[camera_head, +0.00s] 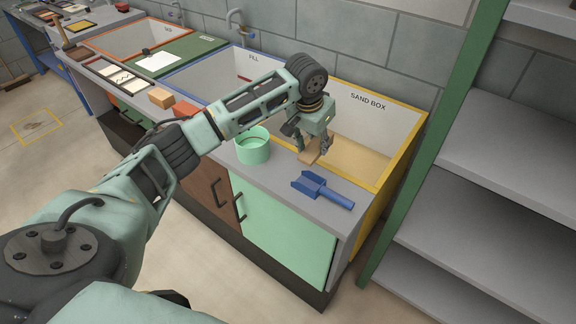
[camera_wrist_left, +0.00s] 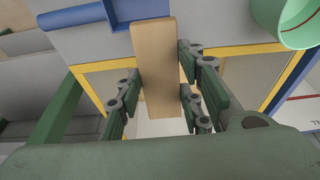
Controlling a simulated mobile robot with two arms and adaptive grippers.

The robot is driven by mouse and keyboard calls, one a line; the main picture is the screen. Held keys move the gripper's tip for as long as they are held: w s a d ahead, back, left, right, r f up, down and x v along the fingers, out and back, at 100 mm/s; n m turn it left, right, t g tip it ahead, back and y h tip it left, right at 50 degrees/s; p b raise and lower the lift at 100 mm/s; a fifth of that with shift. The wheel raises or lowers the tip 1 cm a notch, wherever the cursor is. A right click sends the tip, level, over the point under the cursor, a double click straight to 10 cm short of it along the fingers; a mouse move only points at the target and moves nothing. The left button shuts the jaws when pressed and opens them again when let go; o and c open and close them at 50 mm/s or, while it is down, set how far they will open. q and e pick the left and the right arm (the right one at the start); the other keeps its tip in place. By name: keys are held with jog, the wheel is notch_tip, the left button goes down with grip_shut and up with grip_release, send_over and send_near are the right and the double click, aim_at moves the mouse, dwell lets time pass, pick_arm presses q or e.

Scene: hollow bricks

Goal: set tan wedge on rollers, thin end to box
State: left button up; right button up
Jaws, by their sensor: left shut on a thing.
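The tan wedge (camera_head: 313,153) is in the fingers of my left gripper (camera_head: 314,142), at the front rim of the sand box (camera_head: 372,123). In the left wrist view the wedge (camera_wrist_left: 157,60) is a long plain tan block between the finger pads of the left gripper (camera_wrist_left: 160,88). One end reaches over the grey counter and the other points toward the box. Which end is thin cannot be told, nor whether the wedge touches the counter. I cannot make out any rollers. My right gripper is not in view.
A blue scoop (camera_head: 320,188) lies on the counter (camera_head: 276,191) right of the gripper. A mint-green cup (camera_head: 253,149) stands left of it. Small orange-brown blocks (camera_head: 160,97) lie farther left. A grey shelf unit with a green post (camera_head: 436,150) stands at right.

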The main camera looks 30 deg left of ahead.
pick_arm(q)
jog(key=s+a+f, duration=0.1)
jog(key=a, duration=0.1)
jog(key=s+a+f, duration=0.1)
jog(key=a, duration=0.1)
jog(key=s+a+f+p, duration=0.1)
jog(key=s+a+f, duration=0.1)
jog(key=shift+s, duration=0.1)
jog(key=shift+s+f, duration=0.1)
jog(key=shift+f, duration=0.3)
notch_tip(320, 180, down, 4)
jog(key=shift+r+p, duration=0.2)
jog(key=shift+p, duration=0.15)
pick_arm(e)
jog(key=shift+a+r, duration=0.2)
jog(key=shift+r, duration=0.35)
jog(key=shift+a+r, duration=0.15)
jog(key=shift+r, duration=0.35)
pick_arm(q)
jog(key=o, duration=1.2)
jog(key=shift+f, duration=0.1)
jog(key=shift+c, duration=0.2)
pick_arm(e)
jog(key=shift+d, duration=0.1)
